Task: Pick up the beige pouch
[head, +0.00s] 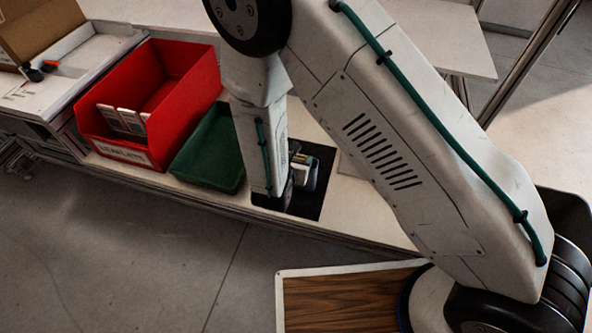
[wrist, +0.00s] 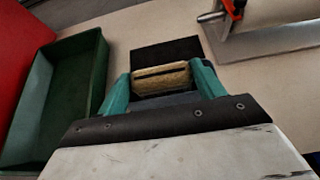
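The beige pouch (wrist: 163,78) is between the two teal fingers of my gripper (wrist: 162,82) in the wrist view. It fills the gap, with a finger against each end and a dark slit across its face. It looks large against the black mat (wrist: 150,52) behind it, so it appears to be above the mat. In the head view my gripper (head: 303,171) is over the black mat (head: 304,206), and my arm hides part of it. Only a small part of the pouch shows there.
A green tray (head: 207,152) is left of the mat, and a red bin (head: 178,95) with white boxes stands beyond it. A wooden-topped surface (head: 345,303) is at the bottom. A grey item with an orange-red clamp (wrist: 234,8) is at upper right in the wrist view.

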